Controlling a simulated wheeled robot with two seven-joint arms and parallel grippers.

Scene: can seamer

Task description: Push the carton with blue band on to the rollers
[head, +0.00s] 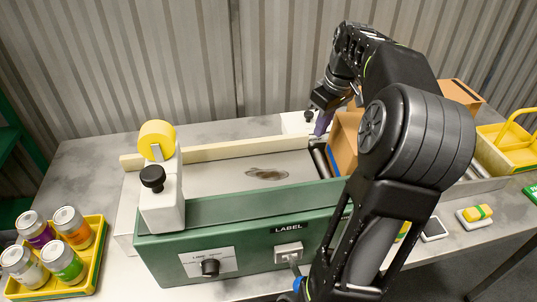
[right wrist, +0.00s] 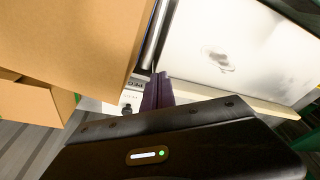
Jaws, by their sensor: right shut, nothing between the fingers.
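An open brown carton (head: 344,142), with a blue strip showing at its lower left edge, sits right of the machine's white bed, partly hidden behind my right arm. A short stretch of dark rollers (head: 319,158) shows between the carton and the bed. A shiny roller (right wrist: 154,38) also shows beside the carton (right wrist: 70,40) in the right wrist view. My right gripper (head: 322,124) has purple fingers (right wrist: 157,92), shut and empty, pointing down near the carton's far left corner. Whether they touch it is unclear. My left gripper is out of view.
The green labelling machine (head: 240,235) has a yellow tape roll (head: 157,139) and a pale far rail (head: 220,148). Several cans stand in a yellow tray (head: 82,285). Another carton (head: 462,93) and a yellow basket (head: 508,150) are at right.

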